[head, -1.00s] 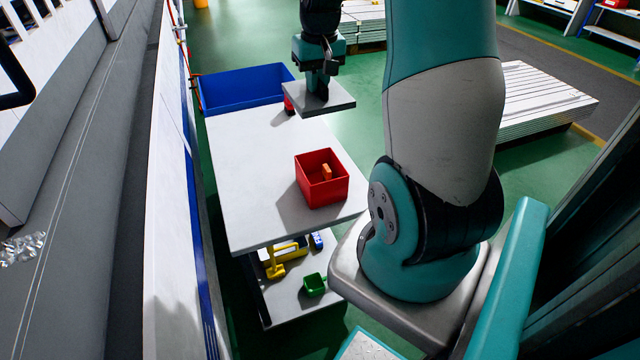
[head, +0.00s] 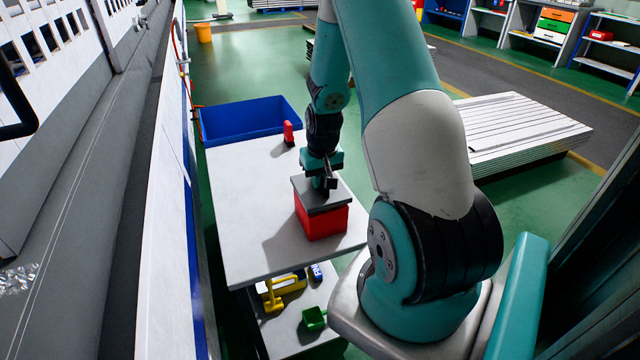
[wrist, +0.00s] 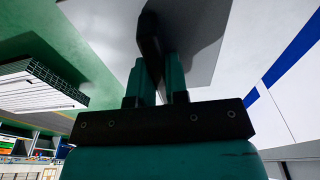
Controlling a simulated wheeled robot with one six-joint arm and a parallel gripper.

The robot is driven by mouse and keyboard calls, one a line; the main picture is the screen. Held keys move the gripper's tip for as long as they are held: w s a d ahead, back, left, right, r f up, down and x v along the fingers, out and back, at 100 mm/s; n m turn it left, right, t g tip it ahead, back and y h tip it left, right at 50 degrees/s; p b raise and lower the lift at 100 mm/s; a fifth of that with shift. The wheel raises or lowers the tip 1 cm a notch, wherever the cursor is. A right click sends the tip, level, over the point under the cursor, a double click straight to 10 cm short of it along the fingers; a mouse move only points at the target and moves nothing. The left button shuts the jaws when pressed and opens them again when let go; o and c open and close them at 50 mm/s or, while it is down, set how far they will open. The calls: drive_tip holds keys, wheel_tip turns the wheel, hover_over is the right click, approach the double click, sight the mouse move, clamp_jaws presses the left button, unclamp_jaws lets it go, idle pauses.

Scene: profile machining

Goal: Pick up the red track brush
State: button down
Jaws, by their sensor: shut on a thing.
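A small red upright object (head: 288,133), likely the red track brush, stands at the far end of the grey table, near the blue bin. My gripper (head: 327,182) is well away from it, toward the near right. The gripper is shut on the dark handle (wrist: 150,35) of a flat grey plate (head: 316,202). The plate is over the red box (head: 322,224) and covers its opening. I cannot tell whether plate and box touch. In the wrist view my gripper (wrist: 157,85) has the handle between its teal fingers.
The grey table top (head: 245,200) is mostly clear between box and red object. The blue bin (head: 250,119) stands beyond its far end. A lower shelf holds a yellow object (head: 280,290) and a green scoop (head: 314,318). A long machine wall runs along the left.

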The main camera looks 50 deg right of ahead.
drive_tip(key=shift+f, duration=0.85)
drive_tip(key=shift+f+b, duration=0.4)
drive_tip(key=shift+f, duration=0.2)
drive_tip(key=c, duration=1.1)
unclamp_jaws()
